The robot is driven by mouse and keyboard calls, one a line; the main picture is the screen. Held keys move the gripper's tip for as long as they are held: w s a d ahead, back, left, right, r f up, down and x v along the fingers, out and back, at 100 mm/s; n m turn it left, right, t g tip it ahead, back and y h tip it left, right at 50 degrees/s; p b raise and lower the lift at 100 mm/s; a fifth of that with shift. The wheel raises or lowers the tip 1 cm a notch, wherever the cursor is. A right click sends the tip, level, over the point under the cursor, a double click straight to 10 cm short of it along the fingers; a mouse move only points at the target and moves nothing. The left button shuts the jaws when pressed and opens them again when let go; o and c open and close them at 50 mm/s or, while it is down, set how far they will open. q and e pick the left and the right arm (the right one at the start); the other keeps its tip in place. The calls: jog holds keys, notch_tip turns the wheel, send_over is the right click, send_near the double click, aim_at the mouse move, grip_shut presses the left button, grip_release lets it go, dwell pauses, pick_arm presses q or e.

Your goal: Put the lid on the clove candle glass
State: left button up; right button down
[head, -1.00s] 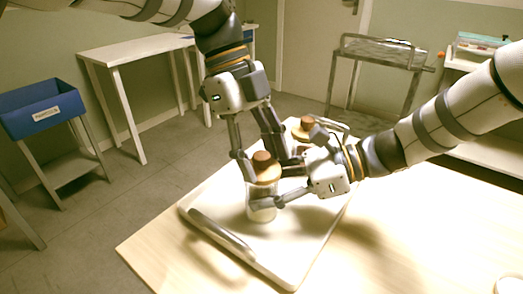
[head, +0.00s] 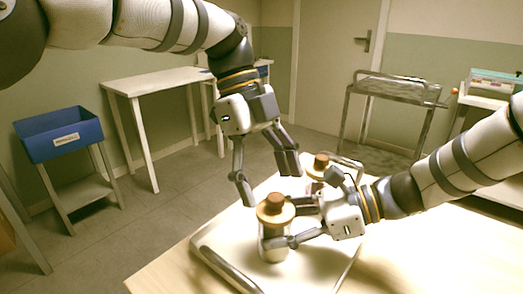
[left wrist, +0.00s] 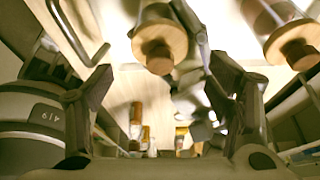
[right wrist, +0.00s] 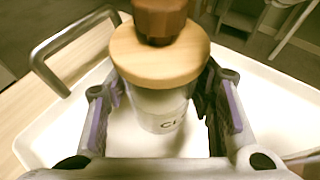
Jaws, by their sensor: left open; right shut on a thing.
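The clove candle glass (head: 271,246) stands upright on a white tray (head: 345,272); its label, partly visible in the right wrist view (right wrist: 165,122), starts with "Cl". The lid (head: 275,212), a wooden disc with a brown knob, sits level on the glass mouth and also shows in the right wrist view (right wrist: 160,58). My right gripper (head: 286,224) is shut around the glass body below the lid. My left gripper (head: 268,185) is open and empty, just above the lid and apart from it. The far side of the glass is hidden.
A second glass with a similar lid (head: 319,165) stands behind, partly hidden by my right gripper. The tray has raised metal handles (head: 226,270). A blue bin (head: 62,138), a white side table (head: 150,80) and a grey cart (head: 395,90) stand beyond the table.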

pick_arm(q)
jog(key=v, duration=0.8)
jog(key=shift+r, duration=0.25)
jog(key=shift+a, duration=0.15)
pick_arm(e)
jog(key=c, duration=0.7)
grip_release()
jog(key=v, duration=1.2)
jog(key=shift+f, duration=0.1)
jog(key=shift+s, duration=0.1)
